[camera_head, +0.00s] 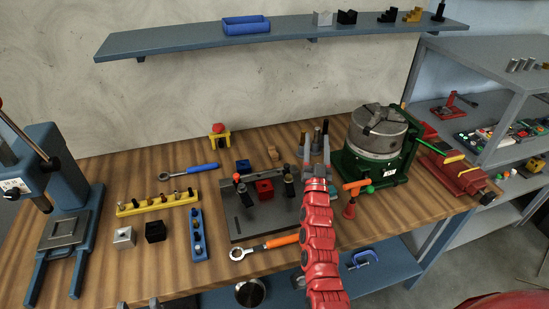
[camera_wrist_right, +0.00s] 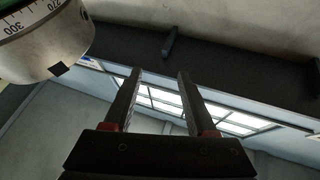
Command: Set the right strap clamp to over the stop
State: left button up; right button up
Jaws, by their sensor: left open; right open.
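The grey fixture plate (camera_head: 245,226) lies mid-bench with a red block (camera_head: 265,189) on it. Dark upright clamps stand on either side of the block: the left strap clamp (camera_head: 241,190) and the right strap clamp (camera_head: 289,182). The right clamp's strap direction and the stop cannot be made out. My right gripper (camera_head: 321,143) is open and empty, just right of and beyond the right clamp in the head view; its parted fingers also show in the right wrist view (camera_wrist_right: 158,85). What seem to be my left gripper's tips (camera_head: 137,304) show apart at the bottom edge.
A green rotary table with a grey chuck (camera_head: 377,135) stands close right of my right arm. An orange-handled wrench (camera_head: 282,241) lies at the plate's front. A blue block rack (camera_head: 198,236) and yellow rack (camera_head: 160,204) lie left. A shelf (camera_head: 190,38) hangs above.

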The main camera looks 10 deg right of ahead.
jog(key=w+d+n+g+y, duration=0.2)
jog(key=w+g+y, duration=0.1)
jog(key=w, duration=0.7)
notch_tip(320, 180, up, 8)
jog(key=n+g+y+b, duration=0.2)
jog(key=n+g+y, duration=0.5)
jog(key=n+g, duration=0.65)
send_over(287, 165)
jog(key=s+d, duration=0.5)
jog(key=s, duration=0.1)
jog(key=m+g, duration=0.3)
jog(key=shift+t, duration=0.35)
jog(key=p+x, duration=0.1)
jog(key=x, duration=0.4)
jog(key=p+x, duration=0.1)
jog(key=x, duration=0.5)
jog(key=a+p+x, duration=0.1)
jog(key=p+x, duration=0.1)
jog(key=x, duration=0.4)
jog(key=shift+w+f, duration=0.1)
jog(key=shift+w, duration=0.05)
grip_shut()
